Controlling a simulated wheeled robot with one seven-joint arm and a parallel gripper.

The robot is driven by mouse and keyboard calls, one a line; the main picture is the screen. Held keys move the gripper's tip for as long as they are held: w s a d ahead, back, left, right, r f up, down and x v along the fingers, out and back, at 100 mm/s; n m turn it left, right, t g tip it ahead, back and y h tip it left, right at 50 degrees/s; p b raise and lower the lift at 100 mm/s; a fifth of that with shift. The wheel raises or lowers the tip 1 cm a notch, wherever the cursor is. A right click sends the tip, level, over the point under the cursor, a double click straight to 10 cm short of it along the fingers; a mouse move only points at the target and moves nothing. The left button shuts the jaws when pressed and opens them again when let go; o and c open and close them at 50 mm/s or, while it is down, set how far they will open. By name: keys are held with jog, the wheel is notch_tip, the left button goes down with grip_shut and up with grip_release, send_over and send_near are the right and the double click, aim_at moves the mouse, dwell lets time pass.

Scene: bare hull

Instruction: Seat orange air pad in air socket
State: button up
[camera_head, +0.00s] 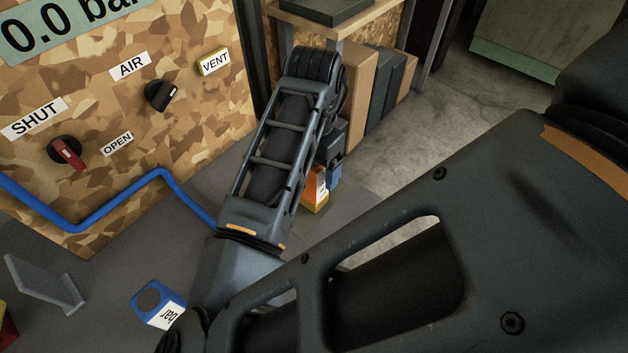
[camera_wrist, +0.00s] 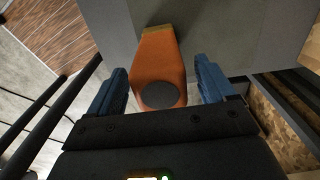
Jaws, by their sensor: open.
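The orange air pad (camera_wrist: 157,55) lies between my open blue fingers in the wrist view, with a dark round disc on its near part. Gaps show between the pad and both fingers of my gripper (camera_wrist: 162,82). In the head view the orange pad (camera_head: 318,203) stands on the grey worktop near its right edge, partly hidden by my arm, with a white label. My gripper (camera_head: 333,160) is just above it there, mostly behind my arm. I cannot make out the air socket; my arm covers part of the worktop.
A blue block (camera_head: 146,297) with a dark round top and white label sits front left. A grey plate (camera_head: 42,284) stands left of it. A blue hose (camera_head: 122,196) runs along the camouflage panel (camera_head: 203,109), which carries a red SHUT/OPEN knob (camera_head: 66,152) and a black AIR/VENT knob (camera_head: 160,95).

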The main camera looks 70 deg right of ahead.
jog(key=shift+c, duration=0.5)
grip_shut()
